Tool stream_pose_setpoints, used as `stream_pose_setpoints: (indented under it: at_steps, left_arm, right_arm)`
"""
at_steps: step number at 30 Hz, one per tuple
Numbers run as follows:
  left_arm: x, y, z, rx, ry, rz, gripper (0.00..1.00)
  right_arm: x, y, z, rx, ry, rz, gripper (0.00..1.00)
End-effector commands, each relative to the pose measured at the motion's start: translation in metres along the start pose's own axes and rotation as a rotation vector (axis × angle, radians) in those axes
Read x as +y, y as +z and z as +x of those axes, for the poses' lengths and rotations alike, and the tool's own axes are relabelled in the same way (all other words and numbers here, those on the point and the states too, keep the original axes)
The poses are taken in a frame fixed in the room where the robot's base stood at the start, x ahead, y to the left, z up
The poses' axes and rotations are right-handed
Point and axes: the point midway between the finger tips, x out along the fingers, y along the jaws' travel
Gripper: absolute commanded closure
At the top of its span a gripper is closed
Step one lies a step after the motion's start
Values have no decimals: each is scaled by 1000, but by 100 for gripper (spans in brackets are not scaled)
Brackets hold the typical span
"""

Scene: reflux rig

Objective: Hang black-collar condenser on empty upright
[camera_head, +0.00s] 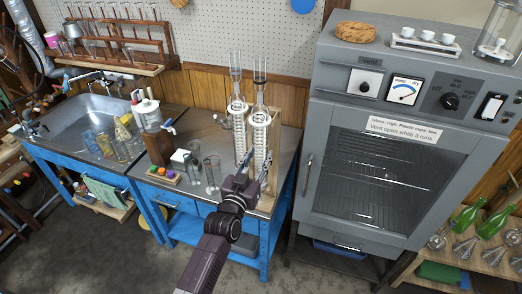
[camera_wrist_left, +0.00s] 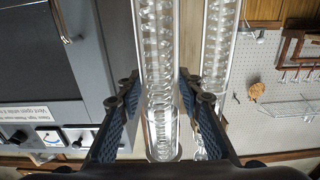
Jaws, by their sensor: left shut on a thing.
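Two glass coil condensers stand side by side at the right end of the steel bench. The right one (camera_head: 261,135) has a dark collar (camera_head: 260,79) near its top; the left one (camera_head: 237,115) has a paler top. My left gripper (camera_head: 246,178) is low in front of the right condenser. In the left wrist view the gripper (camera_wrist_left: 160,85) has a finger on each side of a clear coil condenser (camera_wrist_left: 158,40), shut on it; the other condenser (camera_wrist_left: 218,45) is just beside it. The empty upright is not clearly visible. My right gripper is not in view.
A pale wooden board (camera_head: 282,135) stands behind the condensers. The grey oven (camera_head: 385,170) is close on the right. Glass cylinders (camera_head: 212,172), a stopper tray (camera_head: 163,175) and a dispenser jar (camera_head: 148,112) stand to the left on the bench.

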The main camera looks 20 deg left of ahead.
Motion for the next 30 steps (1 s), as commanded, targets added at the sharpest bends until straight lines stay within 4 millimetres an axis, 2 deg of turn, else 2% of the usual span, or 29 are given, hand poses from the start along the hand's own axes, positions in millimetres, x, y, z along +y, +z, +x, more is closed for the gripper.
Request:
stream_pose_setpoints:
  at_steps: [19, 30]
  left_arm:
    - [0, -4, -44, 4, -1, 0, 100]
    - [0, -2, -50, 5, 0, 0, 100]
  right_arm:
    - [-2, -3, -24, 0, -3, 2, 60]
    - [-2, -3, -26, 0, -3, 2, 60]
